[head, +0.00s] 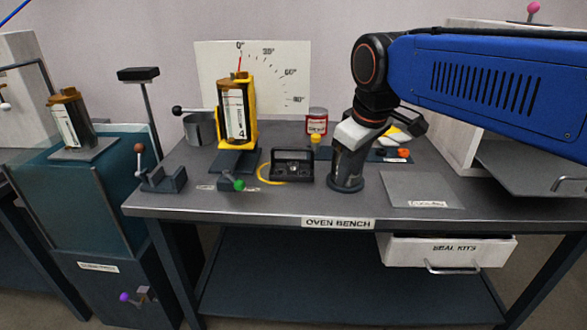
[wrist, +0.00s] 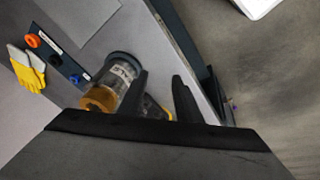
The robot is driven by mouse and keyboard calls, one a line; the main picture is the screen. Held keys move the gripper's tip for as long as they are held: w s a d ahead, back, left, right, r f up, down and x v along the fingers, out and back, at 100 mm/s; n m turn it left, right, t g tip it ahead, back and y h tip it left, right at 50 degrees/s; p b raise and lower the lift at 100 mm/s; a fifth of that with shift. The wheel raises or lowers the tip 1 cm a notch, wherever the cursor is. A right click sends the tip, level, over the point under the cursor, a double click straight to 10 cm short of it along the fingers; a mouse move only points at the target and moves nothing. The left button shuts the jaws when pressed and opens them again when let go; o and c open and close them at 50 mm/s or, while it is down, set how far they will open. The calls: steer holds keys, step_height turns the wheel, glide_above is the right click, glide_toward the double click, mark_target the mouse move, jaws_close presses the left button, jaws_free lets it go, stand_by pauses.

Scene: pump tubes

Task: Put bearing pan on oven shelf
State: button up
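No object is labelled as the bearing pan. A small black box-like tray (head: 292,166) with small details on the bench looks closest, but I cannot make out its contents. The oven shelf is not clearly seen; a white cabinet (head: 455,115) with a grey panel (head: 530,165) in front stands at the right and may be the oven. My gripper (head: 362,150) is low over the bench, right of the black tray, by an upright cylinder. In the wrist view my gripper (wrist: 160,77) has its fingers apart, nothing clearly between them.
The cylinder (wrist: 120,74) has an amber end and stands close left of the fingers in the wrist view. A yellow tube holder (head: 250,115), a grey pot (head: 201,129) and a red-labelled bottle (head: 317,122) stand left. A labelled grey plate (head: 422,185) is bare.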

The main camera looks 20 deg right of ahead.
steer(key=w+a+r+n+g, duration=0.1)
steer(key=w+a+r+n, duration=0.4)
steer(key=w, duration=0.5)
steer(key=w+a+r+n+g, duration=0.1)
steer(key=w+a+r+n, duration=0.2)
steer(key=w+r, duration=0.5)
glide_above(292, 149)
step_height(292, 149, down, 13)
steer(key=shift+h, duration=0.3)
steer(key=shift+w+d+f, duration=0.1)
steer(key=shift+f, duration=1.25)
steer(key=shift+w+f, duration=0.1)
steer(key=shift+f, duration=1.25)
jaws_close()
